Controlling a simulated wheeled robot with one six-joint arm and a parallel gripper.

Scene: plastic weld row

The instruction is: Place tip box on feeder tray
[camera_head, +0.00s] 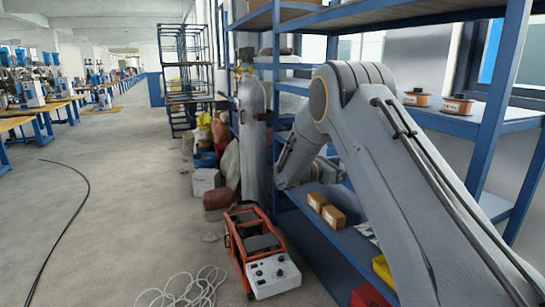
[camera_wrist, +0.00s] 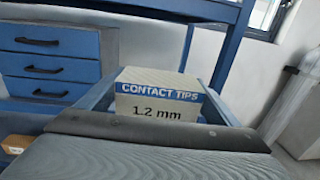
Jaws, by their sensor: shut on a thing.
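The tip box (camera_wrist: 158,108), a pale box with a blue "CONTACT TIPS" band and "1.2 mm" print, is in the middle of the wrist view. My gripper (camera_wrist: 159,84) is shut on it, with one blue-grey finger along each side. The box looks upright, with its label facing the camera. What lies directly under it is hidden by the gripper body. In the head view my arm covers the gripper, and the tip box cannot be seen there. I cannot pick out the feeder tray with certainty in either view.
A blue drawer unit (camera_wrist: 50,62) stands at left in the wrist view. In the head view, blue shelving (camera_head: 487,110) surrounds my arm, with small brown boxes (camera_head: 325,209) on a low shelf. A red-framed machine (camera_head: 262,250) and white cable (camera_head: 190,290) lie on the floor; the left aisle is mostly clear.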

